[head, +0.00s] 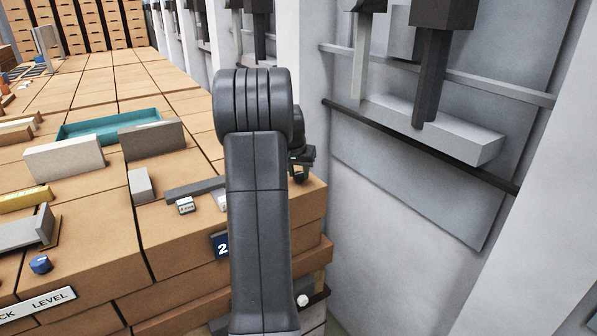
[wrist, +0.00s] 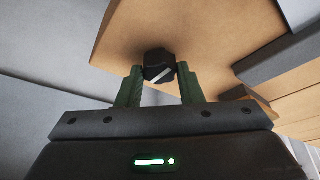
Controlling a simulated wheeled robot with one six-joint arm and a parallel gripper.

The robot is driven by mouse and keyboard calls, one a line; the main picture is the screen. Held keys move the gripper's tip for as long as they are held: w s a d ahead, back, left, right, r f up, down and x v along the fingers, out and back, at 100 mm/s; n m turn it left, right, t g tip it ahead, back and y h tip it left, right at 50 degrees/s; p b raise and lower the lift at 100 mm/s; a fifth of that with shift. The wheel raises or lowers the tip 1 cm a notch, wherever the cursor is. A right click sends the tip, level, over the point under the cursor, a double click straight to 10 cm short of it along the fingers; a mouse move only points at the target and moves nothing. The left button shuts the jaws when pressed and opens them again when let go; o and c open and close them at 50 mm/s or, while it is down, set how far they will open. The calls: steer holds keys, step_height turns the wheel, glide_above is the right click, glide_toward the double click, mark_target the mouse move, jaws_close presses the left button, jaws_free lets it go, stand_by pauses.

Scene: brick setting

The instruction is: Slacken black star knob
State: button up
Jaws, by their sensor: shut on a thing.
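The black star knob (wrist: 157,62) shows in the wrist view, dark with a pale stripe across its face, at the edge of a brown block. My gripper (wrist: 159,76) has its two green fingers on either side of the knob and is shut on it. In the head view my gripper (head: 300,168) is a small dark shape at the right corner of the brown brick stack, partly behind my arm. The knob cannot be made out clearly in the head view.
A teal tray (head: 75,131), pale blocks (head: 64,158) and a grey block (head: 152,139) lie on the brown brick surface (head: 95,205) at left. A grey wall panel (head: 415,170) with a ledge and hanging dark bars stands close on the right.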

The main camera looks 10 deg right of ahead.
steer(key=o, duration=1)
steer(key=shift+c, duration=0.2)
steer(key=b+v, duration=0.2)
steer(key=v, duration=1.2)
steer(key=shift+f, duration=0.1)
steer(key=p+x, duration=0.2)
steer(key=x, duration=1.2)
steer(key=shift+m, duration=0.4)
